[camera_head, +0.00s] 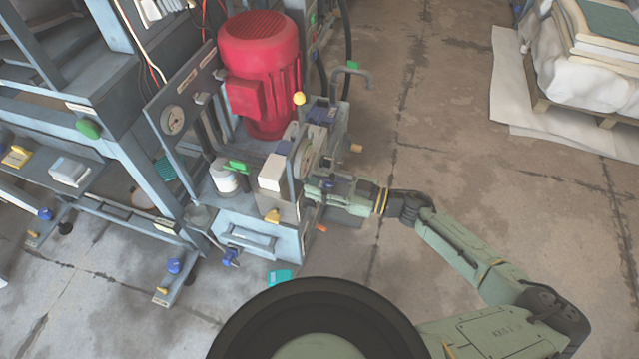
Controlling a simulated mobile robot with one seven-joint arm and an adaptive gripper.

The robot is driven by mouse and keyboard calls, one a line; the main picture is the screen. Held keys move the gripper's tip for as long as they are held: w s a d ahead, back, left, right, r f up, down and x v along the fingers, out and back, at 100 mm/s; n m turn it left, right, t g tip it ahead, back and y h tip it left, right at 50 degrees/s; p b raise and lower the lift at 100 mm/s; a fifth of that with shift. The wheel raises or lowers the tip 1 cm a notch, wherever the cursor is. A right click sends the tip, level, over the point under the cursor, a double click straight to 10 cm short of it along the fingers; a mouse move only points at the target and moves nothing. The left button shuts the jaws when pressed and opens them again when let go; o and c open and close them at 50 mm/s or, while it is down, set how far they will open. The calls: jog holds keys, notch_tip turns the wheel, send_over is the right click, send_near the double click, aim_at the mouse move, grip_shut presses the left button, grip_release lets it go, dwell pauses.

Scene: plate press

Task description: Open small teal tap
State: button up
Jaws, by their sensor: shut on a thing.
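My gripper (312,187) reaches in from the right to the front right side of the hydraulic unit (250,240), under its red motor. Its fingers are shut on a small fitting there, which appears to be the small teal tap. The fingers hide most of it, so its colour and handle angle cannot be made out. A separate flat teal piece (280,277) shows low down by the floor in front of the unit, apart from my gripper.
The red motor (259,70) stands on the unit. A yellow knob (299,98), a green handle (237,166) and a bent pipe (352,72) are close by. A wrapped pallet (575,80) stands at the upper right. The floor (450,130) between is clear.

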jog(key=shift+n, duration=0.3)
jog(key=n+b, duration=1.7)
jog(key=shift+s+f, duration=0.1)
jog(key=shift+f, duration=0.1)
jog(key=shift+r, duration=0.15)
jog(key=o, duration=1.1)
jog(key=shift+o, duration=0.2)
jog(key=shift+d, duration=0.1)
